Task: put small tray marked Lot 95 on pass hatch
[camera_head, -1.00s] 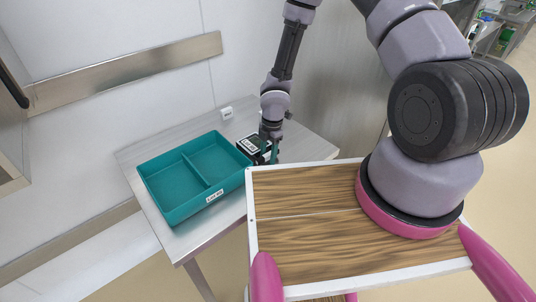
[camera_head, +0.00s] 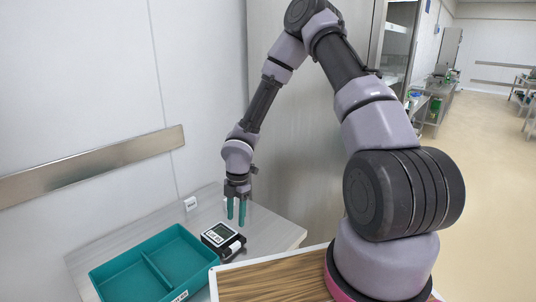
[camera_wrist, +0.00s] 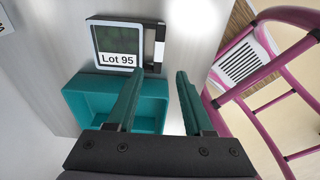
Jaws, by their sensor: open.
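The small tray marked Lot 95 (camera_head: 222,236) is dark with a pale rim and a greenish inside. It lies on the steel table beside the teal tray. In the wrist view the small tray (camera_wrist: 122,38) shows its Lot 95 label clearly, with a black-and-white piece on its right side. My gripper (camera_head: 236,216) is open, with teal fingers pointing down, above and near the small tray. In the wrist view the gripper (camera_wrist: 159,73) has nothing between its fingers, and the small tray is past the left fingertip. I cannot make out the pass hatch.
A two-compartment teal tray (camera_head: 147,262) fills the table's left part; it also shows in the wrist view (camera_wrist: 90,98). The steel table (camera_head: 268,228) is bare at right. A white block (camera_head: 190,203) is by the wall. My wood-topped base adjoins the table.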

